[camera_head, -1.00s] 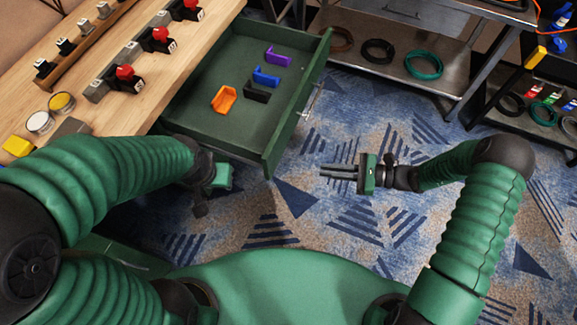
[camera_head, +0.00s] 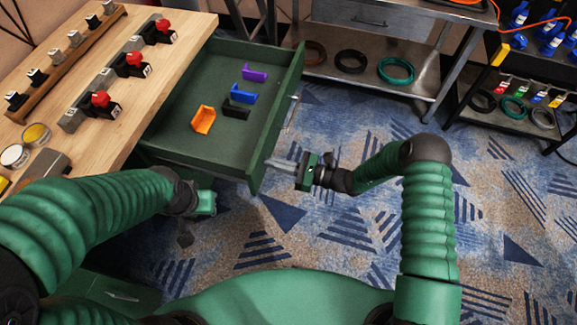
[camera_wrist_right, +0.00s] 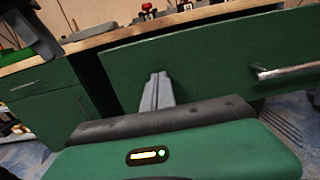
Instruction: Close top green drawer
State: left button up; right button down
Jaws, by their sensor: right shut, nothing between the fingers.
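The top green drawer (camera_head: 190,141) is pulled out from under the wooden workbench in the head view. Its front panel also fills much of the right wrist view (camera_wrist_right: 215,62), with a metal bar handle (camera_wrist_right: 290,70) at the right. My right gripper (camera_head: 272,163) is shut and empty, its fingertips at the outer face of the drawer front, near the end closer to me. I cannot tell whether they touch it. In the right wrist view its fingers (camera_wrist_right: 157,88) point at the panel. My left gripper (camera_head: 206,202) is beside the bench, below the drawer's near side; its fingers are unclear.
The drawer holds orange (camera_head: 203,119), black (camera_head: 236,112), blue (camera_head: 243,94) and purple (camera_head: 254,74) pieces. The wooden bench top (camera_head: 110,130) carries red-button switches. A metal shelf (camera_head: 370,68) with cable coils stands behind. Carpeted floor right of the drawer is clear.

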jog(key=shift+a, duration=0.2)
jog(key=shift+w, duration=0.1)
